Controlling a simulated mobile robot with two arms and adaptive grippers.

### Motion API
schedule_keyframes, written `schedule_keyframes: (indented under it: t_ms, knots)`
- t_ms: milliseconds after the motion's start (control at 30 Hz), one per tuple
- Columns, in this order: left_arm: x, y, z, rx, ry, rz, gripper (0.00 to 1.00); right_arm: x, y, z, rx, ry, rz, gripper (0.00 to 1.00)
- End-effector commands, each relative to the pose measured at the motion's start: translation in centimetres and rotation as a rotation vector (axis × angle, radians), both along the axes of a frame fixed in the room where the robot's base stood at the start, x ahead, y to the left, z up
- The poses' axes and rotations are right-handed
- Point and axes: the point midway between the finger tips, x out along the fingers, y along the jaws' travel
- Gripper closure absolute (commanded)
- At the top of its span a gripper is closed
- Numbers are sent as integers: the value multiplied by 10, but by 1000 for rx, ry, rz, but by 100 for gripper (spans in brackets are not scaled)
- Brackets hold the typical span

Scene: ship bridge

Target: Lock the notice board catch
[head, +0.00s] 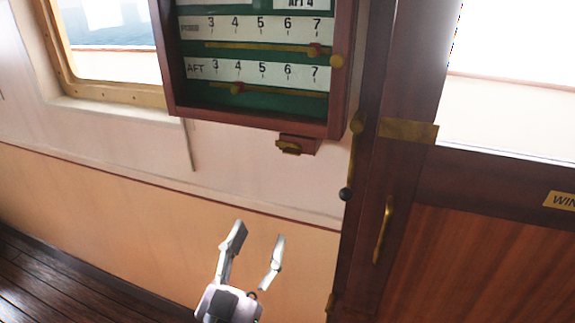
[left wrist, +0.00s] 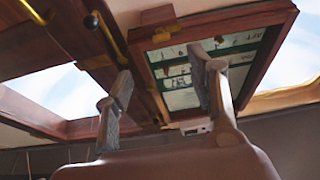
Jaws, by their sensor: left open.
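The notice board (head: 338,100) is a dark red wooden case with a green face and number strips, on the wall at the top of the head view. Its brass catch (head: 288,147) sits on a small wooden block under the bottom edge, near the right corner. My left gripper (head: 253,245) is open and empty, below the catch and apart from it. In the left wrist view the board (left wrist: 272,70) shows between and behind the open fingers (left wrist: 160,90). The brass catch (left wrist: 165,34) appears at its upper left there. My right gripper is in neither view.
A wooden door (head: 470,240) with a brass handle (head: 383,230) stands to the right. A lever with a black knob (head: 346,194) is on its frame. The wall below the board is clear.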

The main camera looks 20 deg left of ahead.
Motion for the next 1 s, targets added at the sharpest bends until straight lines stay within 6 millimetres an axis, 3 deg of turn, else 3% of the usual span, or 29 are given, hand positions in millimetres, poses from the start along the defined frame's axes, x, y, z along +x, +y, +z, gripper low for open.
schedule_keyframes:
  t_ms: [133,267,800,1000]
  knots:
    - [3,2,15,-2,-23,5,48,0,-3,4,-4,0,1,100]
    - [20,1,24,-1,-25,4,48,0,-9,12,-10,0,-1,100]
    - [125,-2,66,0,-21,4,48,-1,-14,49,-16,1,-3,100]
    - [149,-3,74,-1,-19,4,48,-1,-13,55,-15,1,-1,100]
